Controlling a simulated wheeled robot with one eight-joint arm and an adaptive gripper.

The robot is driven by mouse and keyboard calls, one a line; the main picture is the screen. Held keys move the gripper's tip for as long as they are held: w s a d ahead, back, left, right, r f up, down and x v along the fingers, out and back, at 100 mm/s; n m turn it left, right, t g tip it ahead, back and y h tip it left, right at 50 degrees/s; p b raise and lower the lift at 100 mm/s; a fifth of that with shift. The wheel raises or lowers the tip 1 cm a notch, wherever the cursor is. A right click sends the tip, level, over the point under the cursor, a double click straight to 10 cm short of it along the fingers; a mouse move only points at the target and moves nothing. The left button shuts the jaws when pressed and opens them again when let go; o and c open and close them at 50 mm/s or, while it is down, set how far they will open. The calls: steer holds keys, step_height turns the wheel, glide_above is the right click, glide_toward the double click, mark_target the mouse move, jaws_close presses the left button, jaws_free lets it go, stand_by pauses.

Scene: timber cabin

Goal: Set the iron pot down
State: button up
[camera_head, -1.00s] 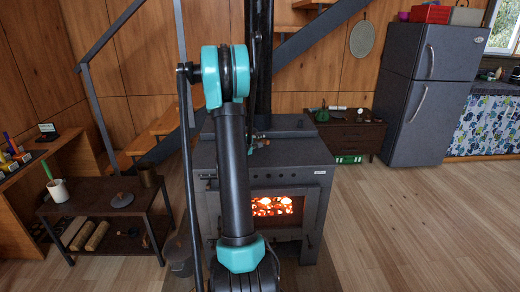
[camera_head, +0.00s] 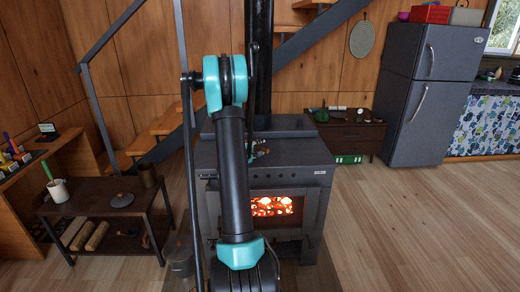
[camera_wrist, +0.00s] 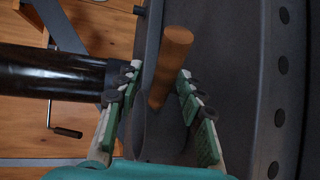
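In the wrist view a brown wooden handle (camera_wrist: 172,60) stands out between the tips of my gripper (camera_wrist: 160,75). The two green-padded fingers are apart, with visible space on the left of the handle. Dark grey metal shows below the handle between the fingers; I cannot tell whether it is the iron pot. In the head view my gripper (camera_head: 258,150) is small and partly hidden behind my arm, over the stove top. The stove (camera_head: 290,178) is dark grey with a lit fire window. The pot's body cannot be made out there.
A black flue pipe (camera_head: 259,60) rises behind the stove; a dark pipe also shows close by in the wrist view (camera_wrist: 50,75). Floor on the right is clear.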

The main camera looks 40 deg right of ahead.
steer(key=s+a+f+m+y, duration=0.1)
steer(key=s+a+y, duration=0.3)
steer(key=s+a, duration=0.5)
steer(key=s+a+f+m+g+y, duration=0.1)
steer(key=s+a+y, duration=0.4)
steer(key=a, duration=1.5)
steer(key=s+a+f+m+g+y, duration=0.1)
steer(key=s+a+y, duration=0.4)
steer(key=s+a, duration=0.9)
steer(key=f+m, duration=0.1)
steer(key=m, duration=0.1)
steer(key=shift+s+a+f+m, duration=0.2)
steer(key=shift+f+m, duration=0.1)
steer(key=shift+f, duration=0.05)
